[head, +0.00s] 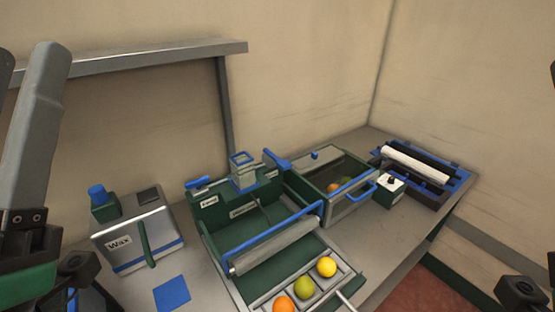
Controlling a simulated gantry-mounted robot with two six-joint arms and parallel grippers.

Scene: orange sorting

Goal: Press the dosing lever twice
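A grey box labelled Wax (122,242) stands at the left of the bench. A green lever (146,245) hangs upright on its front face; it is the only lever-like part I see on this box, and I cannot tell for certain that it is the dosing lever. A blue cap on a green holder (97,194) sits at the box's top left. My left arm comes in at the left edge, apart from the box. Only dark parts of my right arm show at the right edge. The fingers of both grippers are out of frame.
A green machine (210,211) with a grey roller (275,247) stands in the middle. A tray (344,284) holds an orange, a green and a yellow fruit. A covered bin (350,206) and a blue roller unit (461,182) stand right. A blue square (172,294) lies before the box.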

